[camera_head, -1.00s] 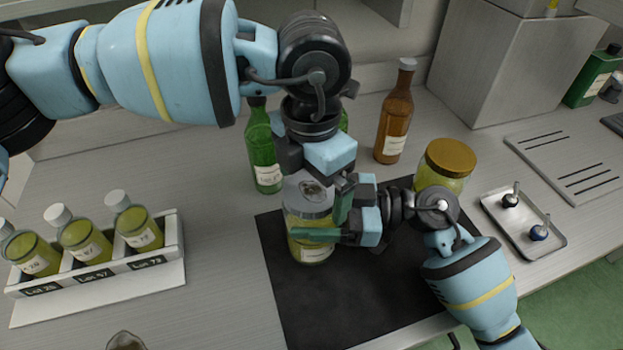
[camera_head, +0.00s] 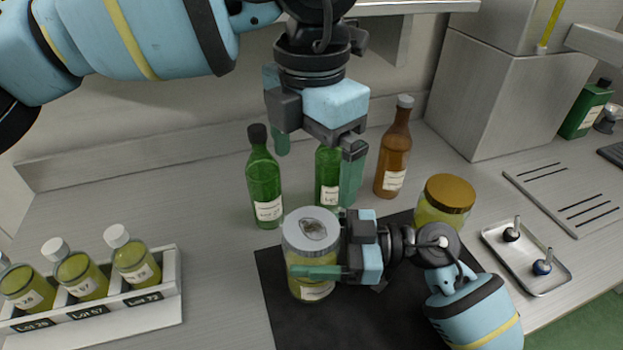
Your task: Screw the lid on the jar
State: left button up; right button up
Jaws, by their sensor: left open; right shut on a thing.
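The jar (camera_head: 309,290) stands upright on the black mat (camera_head: 335,330). It holds yellow-green contents and has a pale label low on its front. A grey lid (camera_head: 312,229) with a dark oval mark sits on its mouth; I cannot tell how tightly. My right gripper (camera_head: 318,248) is shut on the jar from the right, one green finger across its front. My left gripper (camera_head: 316,160) is open and empty above and behind the lid, pointing down, clear of it.
Green bottles (camera_head: 264,185) and a brown bottle (camera_head: 395,150) stand behind the mat. A gold-lidded jar (camera_head: 446,200) is right of my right gripper. A small tray (camera_head: 545,280) with two knobbed items lies at right. A rack (camera_head: 150,300) of small bottles stands left.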

aim_at(338, 245)
jog(key=shift+f, duration=0.1)
jog(key=o, duration=1.9)
jog(key=shift+s+d, duration=0.15)
jog(key=shift+d, duration=3.75)
jog(key=shift+s, duration=0.1)
